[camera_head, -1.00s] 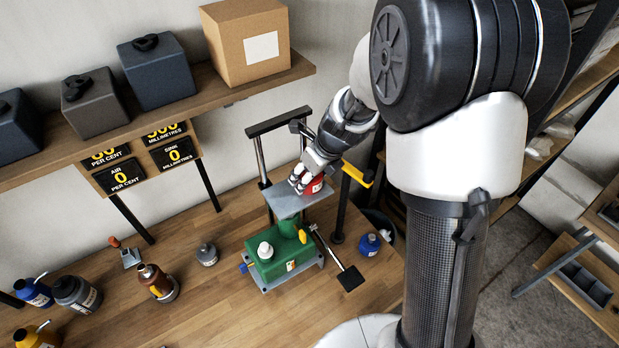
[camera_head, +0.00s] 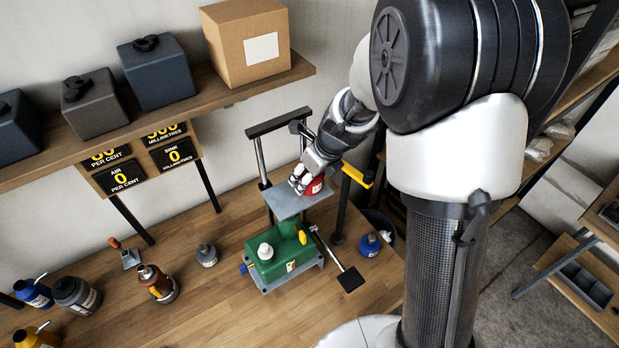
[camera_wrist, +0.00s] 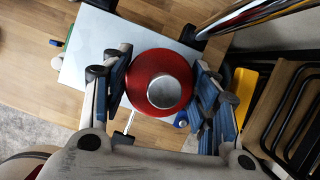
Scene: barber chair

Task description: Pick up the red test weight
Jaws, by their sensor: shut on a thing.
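The red test weight (camera_wrist: 140,95) is a round red body with a silver top knob, seen from above in the wrist view. It shows in the head view (camera_head: 316,187) partly hidden by the fingers, at the grey plate (camera_head: 283,206) on top of the green pump unit. My gripper (camera_wrist: 163,92) is shut on the weight, one blue-padded finger on each side. In the head view my gripper (camera_head: 306,181) reaches down from the upper right. I cannot tell whether the weight touches the plate.
A black and chrome frame (camera_head: 278,122) stands behind the plate. A yellow-topped post (camera_head: 357,175) is close on the right. A blue weight (camera_head: 369,244) and a grey weight (camera_head: 207,255) stand on the wooden bench. A shelf with boxes (camera_head: 246,45) overhangs the left.

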